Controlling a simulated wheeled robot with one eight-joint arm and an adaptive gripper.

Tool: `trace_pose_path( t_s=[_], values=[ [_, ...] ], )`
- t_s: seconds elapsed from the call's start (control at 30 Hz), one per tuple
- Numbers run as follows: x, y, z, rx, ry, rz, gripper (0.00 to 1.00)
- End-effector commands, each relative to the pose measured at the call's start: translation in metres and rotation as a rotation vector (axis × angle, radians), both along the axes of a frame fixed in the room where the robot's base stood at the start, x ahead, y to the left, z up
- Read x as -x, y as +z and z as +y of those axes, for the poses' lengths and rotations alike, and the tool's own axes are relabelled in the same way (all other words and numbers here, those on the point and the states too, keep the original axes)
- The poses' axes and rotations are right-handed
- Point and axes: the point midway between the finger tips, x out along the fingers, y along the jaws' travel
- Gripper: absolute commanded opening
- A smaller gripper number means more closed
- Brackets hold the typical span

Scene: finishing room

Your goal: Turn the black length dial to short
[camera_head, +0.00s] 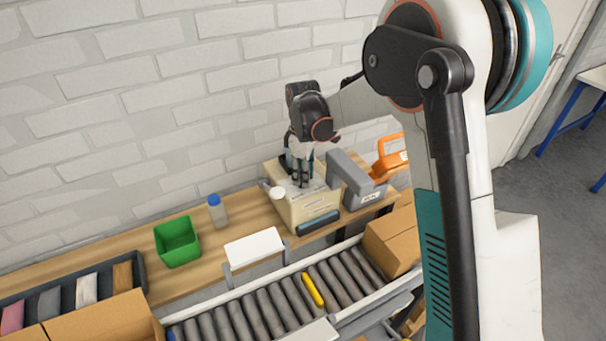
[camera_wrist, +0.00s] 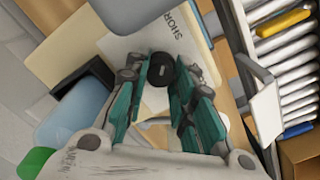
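The black length dial (camera_wrist: 161,71) shows in the wrist view on a light panel (camera_wrist: 154,99) of a cream box, with printing beside it that reads like "SHORT". My gripper (camera_wrist: 160,80) has its two teal fingers spread, one on each side of the dial. The gaps look small, and I cannot tell whether the fingers touch it. No clear pointer shows on the dial. In the head view my gripper (camera_head: 299,182) points down over the top of the cream box (camera_head: 312,207), and the dial is hidden there.
A grey device (camera_head: 355,182) and an orange tool (camera_head: 389,157) stand right of the box. A blue-capped bottle (camera_head: 217,211) and a green bin (camera_head: 177,242) stand left on the wooden bench. A roller conveyor (camera_head: 270,310) runs in front, and a brick wall stands behind.

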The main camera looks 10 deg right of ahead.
Motion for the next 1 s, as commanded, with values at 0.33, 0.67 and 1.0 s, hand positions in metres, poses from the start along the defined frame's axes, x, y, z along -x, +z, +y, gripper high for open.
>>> trace_pose_path(
  t_s=[0.33, 0.67, 1.0],
  values=[
    [0.000, 0.000, 0.000, 0.000, 0.000, 0.000, 0.44],
    [0.000, 0.028, 0.000, 0.000, -0.001, 0.000, 0.44],
    [0.000, 0.095, 0.000, 0.000, 0.000, 0.000, 0.44]
  ],
)
